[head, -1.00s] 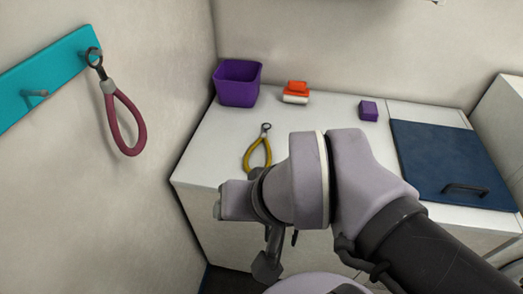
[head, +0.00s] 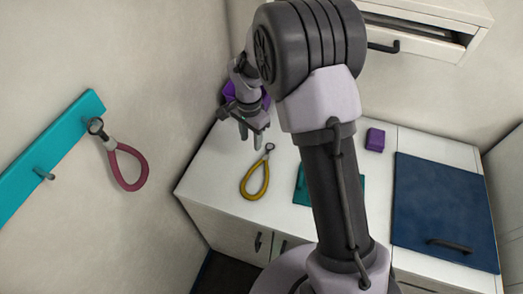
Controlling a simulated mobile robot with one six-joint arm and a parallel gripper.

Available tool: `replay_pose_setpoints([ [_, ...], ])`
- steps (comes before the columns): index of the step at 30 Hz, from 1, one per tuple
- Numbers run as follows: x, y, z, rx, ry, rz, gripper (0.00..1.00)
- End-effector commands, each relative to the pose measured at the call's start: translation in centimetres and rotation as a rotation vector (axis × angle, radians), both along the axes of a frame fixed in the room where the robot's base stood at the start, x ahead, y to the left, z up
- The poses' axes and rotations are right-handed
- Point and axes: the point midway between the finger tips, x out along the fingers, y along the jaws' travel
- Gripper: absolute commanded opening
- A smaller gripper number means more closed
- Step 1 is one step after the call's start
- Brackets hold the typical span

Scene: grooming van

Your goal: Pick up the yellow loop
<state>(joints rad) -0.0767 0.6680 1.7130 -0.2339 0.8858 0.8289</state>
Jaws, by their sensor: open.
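The yellow loop (head: 254,182) lies flat on the white counter, near its left front part. Its metal ring end points to the back right. My gripper (head: 251,139) is just behind and above the ring end of the loop, fingers pointing down. The fingers are apart with nothing between them. I cannot tell the exact height of the fingertips above the counter. The loop is in full view.
A red loop (head: 131,168) hangs from a teal hook rail (head: 60,145) on the left wall. A purple bin (head: 232,95) is partly hidden behind my gripper. A purple block (head: 375,139), a teal item (head: 301,186) and a blue lid (head: 440,205) are to the right.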

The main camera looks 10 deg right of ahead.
Motion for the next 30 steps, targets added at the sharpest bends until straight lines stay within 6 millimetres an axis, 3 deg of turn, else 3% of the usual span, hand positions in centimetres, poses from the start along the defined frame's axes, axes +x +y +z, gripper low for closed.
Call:
replay_pose_setpoints([
  [1,-0.2,0.0,-1.9,0.000,0.006,0.002,0.40],
  [6,-0.2,0.0,-7.1,0.000,0.004,0.002,0.40],
  [9,-0.2,0.0,-9.2,0.000,0.004,0.002,0.40],
  [14,-0.2,0.0,-11.1,0.001,0.003,0.001,0.40],
  [18,-0.1,-0.2,-14.0,0.000,0.002,0.003,0.40],
  [22,-0.1,-0.1,-15.6,0.000,0.001,0.003,0.40],
  [28,-0.1,-0.1,-15.7,0.001,0.001,0.002,0.40],
  [30,-0.1,-0.1,-15.6,0.001,0.001,0.003,0.31],
])
